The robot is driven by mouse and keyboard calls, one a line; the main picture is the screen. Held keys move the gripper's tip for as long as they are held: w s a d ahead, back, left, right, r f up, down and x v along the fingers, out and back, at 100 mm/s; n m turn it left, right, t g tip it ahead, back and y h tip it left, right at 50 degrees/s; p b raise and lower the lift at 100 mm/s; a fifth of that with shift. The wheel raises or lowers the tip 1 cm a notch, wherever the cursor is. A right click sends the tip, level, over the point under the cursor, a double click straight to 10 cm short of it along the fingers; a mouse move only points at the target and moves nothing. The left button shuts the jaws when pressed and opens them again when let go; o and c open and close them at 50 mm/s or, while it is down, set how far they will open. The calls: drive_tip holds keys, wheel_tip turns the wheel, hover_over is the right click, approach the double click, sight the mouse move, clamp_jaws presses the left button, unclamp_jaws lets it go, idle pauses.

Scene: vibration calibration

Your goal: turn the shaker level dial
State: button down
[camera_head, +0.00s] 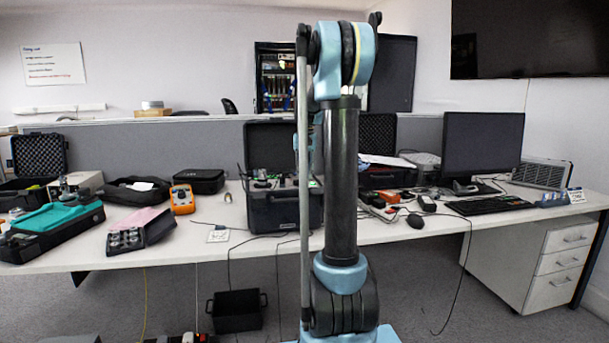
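An open black case (284,213) stands on the desk in the middle of the head view, its lid raised at the back. Its top panel (262,184) carries small fittings and a green light, and this looks like the shaker unit. I cannot make out the level dial; it is too small or behind my arm. My arm stands upright in front of the case and covers its right part. My gripper does not show.
A monitor (482,145), keyboard (487,205) and mouse (415,221) are on the right. A black bin (237,311) stands below.

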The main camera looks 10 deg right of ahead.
sight(305, 174)
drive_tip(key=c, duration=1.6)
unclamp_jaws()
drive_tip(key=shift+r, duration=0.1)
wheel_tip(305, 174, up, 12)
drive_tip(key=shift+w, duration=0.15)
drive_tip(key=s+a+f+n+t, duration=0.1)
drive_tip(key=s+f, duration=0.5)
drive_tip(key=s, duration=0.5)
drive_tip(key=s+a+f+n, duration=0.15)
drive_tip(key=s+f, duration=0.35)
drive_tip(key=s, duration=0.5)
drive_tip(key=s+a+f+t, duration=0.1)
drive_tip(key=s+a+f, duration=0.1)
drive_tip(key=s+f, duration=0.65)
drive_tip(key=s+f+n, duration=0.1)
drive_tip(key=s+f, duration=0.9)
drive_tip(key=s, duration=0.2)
